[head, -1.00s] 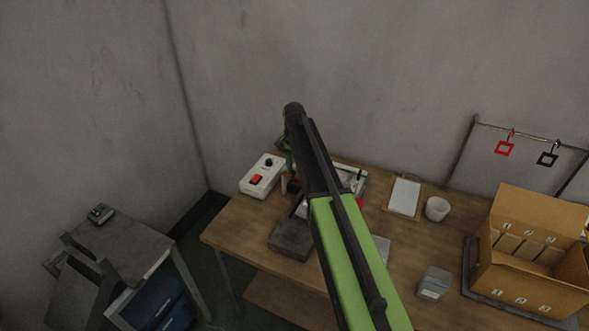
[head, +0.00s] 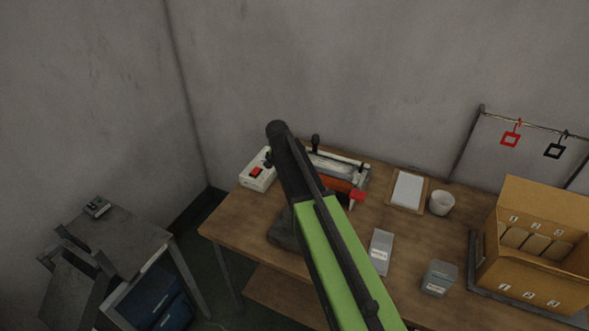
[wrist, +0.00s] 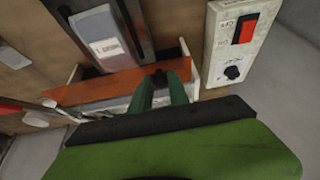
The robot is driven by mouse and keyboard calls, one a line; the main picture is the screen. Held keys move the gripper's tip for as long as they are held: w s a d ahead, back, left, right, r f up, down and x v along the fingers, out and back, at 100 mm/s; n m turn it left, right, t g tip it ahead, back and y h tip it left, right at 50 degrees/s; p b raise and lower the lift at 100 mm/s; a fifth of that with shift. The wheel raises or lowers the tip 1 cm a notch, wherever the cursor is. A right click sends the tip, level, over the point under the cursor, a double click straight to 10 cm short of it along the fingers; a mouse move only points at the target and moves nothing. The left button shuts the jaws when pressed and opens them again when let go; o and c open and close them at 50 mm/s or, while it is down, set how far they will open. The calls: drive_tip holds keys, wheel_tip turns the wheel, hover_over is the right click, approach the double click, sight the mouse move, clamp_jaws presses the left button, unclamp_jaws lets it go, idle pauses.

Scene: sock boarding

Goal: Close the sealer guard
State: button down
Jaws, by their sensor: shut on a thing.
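The sealer (head: 343,162) stands at the back of the wooden table, with a white body and a long orange bar, which looks like its guard (head: 335,181). In the wrist view the orange guard (wrist: 115,84) crosses the sealer's front. My gripper (wrist: 160,82) has its green fingers close together at a small dark part on the guard's right portion, and is shut on it. In the head view my arm hides the gripper and the guard's left end. I cannot tell how far the guard is tilted.
The white control box (head: 257,172) with a red switch sits left of the sealer. A dark block (head: 284,230), a labelled grey packet (head: 381,252), a grey tin (head: 438,279), a clipboard (head: 407,190), a white cup (head: 441,203) and an open carton (head: 520,285) share the table.

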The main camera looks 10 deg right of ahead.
wheel_tip(320, 180, down, 7)
drive_tip(key=t+h+b, duration=0.6)
drive_tip(key=t+b, duration=0.3)
drive_tip(key=b, duration=1.5)
drive_tip(key=shift+s+a+h, duration=0.2)
drive_tip(key=shift+s+h, duration=0.2)
drive_tip(key=shift+r+t+b, duration=0.1)
drive_tip(key=shift+t+b, duration=0.2)
drive_tip(key=shift+b, duration=0.15)
drive_tip(key=c, duration=1.3)
unclamp_jaws()
drive_tip(key=shift+r, duration=0.1)
drive_tip(key=shift+o, duration=0.2)
drive_tip(key=shift+s+a, duration=0.1)
